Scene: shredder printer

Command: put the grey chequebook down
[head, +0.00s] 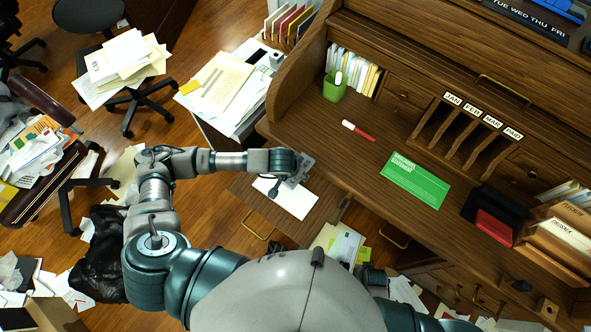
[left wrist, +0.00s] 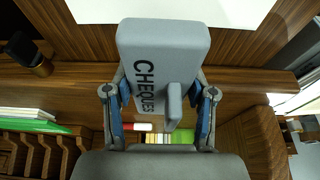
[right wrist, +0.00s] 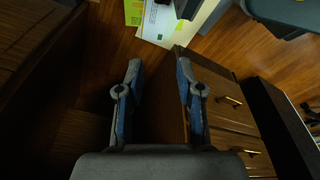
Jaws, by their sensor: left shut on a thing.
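The grey chequebook (left wrist: 160,50), marked CHEQUES, is between the fingers of my left gripper (left wrist: 160,100) in the left wrist view. The left gripper is shut on it. In the head view the left gripper (head: 290,180) is at the left front edge of the wooden desk, above a white sheet (head: 292,203); the chequebook is hard to make out there. My right gripper (right wrist: 160,85) is open and empty in the right wrist view, low beside the desk's drawers (right wrist: 222,105).
The desk top (head: 310,125) has a clear stretch near the green pen cup (head: 335,86). A red and white marker (head: 358,130), a green booklet (head: 415,180) and a black box with red (head: 488,222) lie farther right. Papers litter the floor.

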